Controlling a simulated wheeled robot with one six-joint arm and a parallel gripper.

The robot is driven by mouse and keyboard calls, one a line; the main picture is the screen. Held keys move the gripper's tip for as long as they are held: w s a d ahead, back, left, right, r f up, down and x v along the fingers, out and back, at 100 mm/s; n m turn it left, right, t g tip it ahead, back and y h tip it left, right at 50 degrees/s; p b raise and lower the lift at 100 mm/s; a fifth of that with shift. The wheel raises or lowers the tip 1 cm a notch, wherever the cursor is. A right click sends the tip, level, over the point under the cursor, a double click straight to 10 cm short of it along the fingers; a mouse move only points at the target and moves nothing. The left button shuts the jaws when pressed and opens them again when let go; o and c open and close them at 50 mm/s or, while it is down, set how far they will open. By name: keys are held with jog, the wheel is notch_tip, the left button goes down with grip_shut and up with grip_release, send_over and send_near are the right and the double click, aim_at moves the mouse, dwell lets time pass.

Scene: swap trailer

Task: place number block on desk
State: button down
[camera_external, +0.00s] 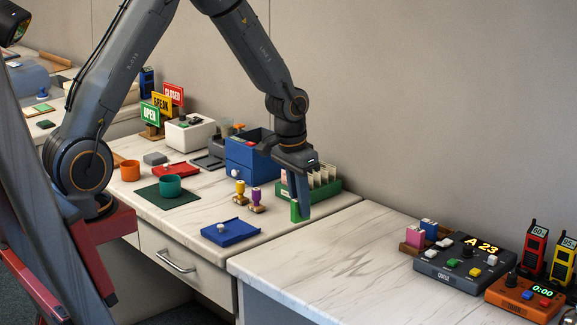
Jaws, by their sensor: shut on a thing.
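My gripper (302,208) points straight down over the right end of the left desk (180,205). It is shut on a green block (295,212), which is upright and partly hidden by the dark fingers. No number can be read on the block from here. The block's lower end is close to the desk top, near its right edge. I cannot tell whether it touches the desk.
Behind my gripper are a green card tray (328,187) and a blue box (246,158). The right desk (330,265) is bare in front; a queue console (465,264) stands further right.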

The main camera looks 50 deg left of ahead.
jog(key=w+d+r+m, duration=0.1)
jog(key=w+d+m, duration=0.15)
jog(key=d, duration=0.55)
jog(key=w+d+r+m, duration=0.1)
jog(key=w+d, duration=0.2)
jog(key=d, duration=0.6)
jog(key=s+d+r+m+h, duration=0.15)
jog(key=d+m, duration=0.25)
jog(key=d, duration=1.6)
jog(key=shift+g+y, duration=0.25)
jog(key=shift+g, duration=0.05)
jog(key=f, duration=0.1)
jog(key=f+p, duration=0.1)
jog(key=f, duration=0.2)
jog(key=shift+s+a+f, duration=0.2)
jog(key=shift+a+f, duration=0.05)
jog(key=shift+f, duration=0.05)
jog(key=shift+f+p, duration=0.8)
jog(key=shift+f, duration=1.6)
jog(key=shift+f, duration=0.15)
jog(key=c, duration=1.7)
grip_release()
